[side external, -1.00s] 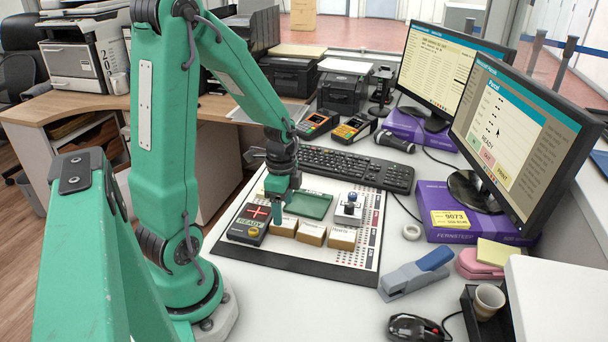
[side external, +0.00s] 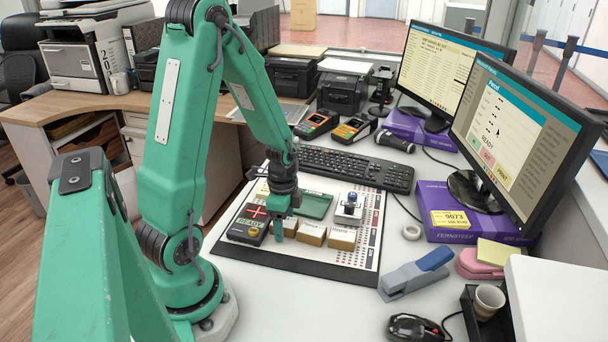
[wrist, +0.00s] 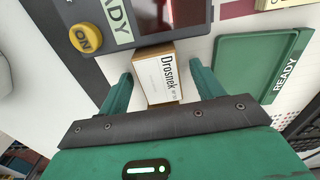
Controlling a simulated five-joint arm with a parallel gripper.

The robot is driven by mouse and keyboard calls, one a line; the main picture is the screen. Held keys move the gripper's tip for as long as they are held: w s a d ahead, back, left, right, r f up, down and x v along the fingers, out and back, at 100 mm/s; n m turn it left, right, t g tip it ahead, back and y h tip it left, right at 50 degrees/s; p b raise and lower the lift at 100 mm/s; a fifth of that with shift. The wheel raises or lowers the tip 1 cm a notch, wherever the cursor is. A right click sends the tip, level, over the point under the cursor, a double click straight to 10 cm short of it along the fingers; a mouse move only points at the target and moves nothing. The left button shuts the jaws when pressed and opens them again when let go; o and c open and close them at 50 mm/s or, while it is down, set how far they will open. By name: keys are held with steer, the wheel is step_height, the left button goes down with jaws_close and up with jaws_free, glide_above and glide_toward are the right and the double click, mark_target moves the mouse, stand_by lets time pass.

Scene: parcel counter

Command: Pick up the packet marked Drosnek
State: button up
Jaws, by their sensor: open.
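The packet marked Drosnek (wrist: 160,76) is a small brown box with a white label, and it lies on the white board in the wrist view. In the side external view it is partly hidden by my gripper (side external: 280,226). In the wrist view my gripper (wrist: 161,92) is open, with one green finger on each side of the packet's near end. I cannot tell whether the fingers touch it. Two similar packets stand in the row to its right in the side external view, one in the middle (side external: 312,235) and one at the right end (side external: 343,239).
A dark device with a yellow ON button (wrist: 86,38) stands close beside the packet. A green tray marked READY (wrist: 262,42) lies on its other side. A keyboard (side external: 357,170) lies behind the board, and a blue-grey stapler (side external: 416,274) lies to the right.

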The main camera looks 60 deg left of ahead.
mark_target(285, 222)
stand_by(0.3)
steer(key=c, duration=1.1)
steer(key=shift+r, duration=0.2)
steer(key=shift+r, duration=1.15)
steer(key=shift+d+r, duration=0.1)
steer(key=shift+r, duration=0.75)
steer(key=d+r, duration=0.6)
steer(key=d, duration=0.5)
steer(key=shift+s+d+r, duration=0.2)
steer(key=shift+s+r, duration=0.05)
steer(key=shift+r, duration=0.1)
